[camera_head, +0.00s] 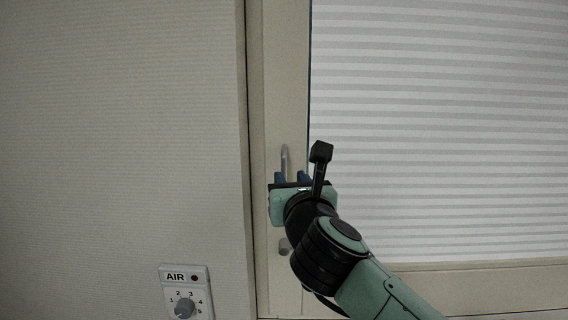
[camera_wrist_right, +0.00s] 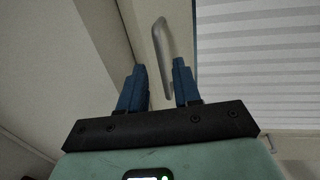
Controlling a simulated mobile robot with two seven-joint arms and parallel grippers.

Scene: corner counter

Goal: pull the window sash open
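The window sash (camera_head: 284,90) has a pale frame around a pane covered by a white pleated blind. A slim grey metal handle (camera_head: 285,160) stands upright on the sash's left stile; it also shows in the right wrist view (camera_wrist_right: 161,55). My right gripper (camera_head: 292,177) is in front of the stile at the handle's lower part. In the right wrist view its two blue fingers (camera_wrist_right: 159,78) are apart, with the handle's lower end between them and a gap on each side. My left gripper is not in view.
A beige wall (camera_head: 120,130) lies left of the window. An AIR control panel (camera_head: 187,292) with a numbered dial is low on this wall. The blind (camera_head: 440,130) fills the right side.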

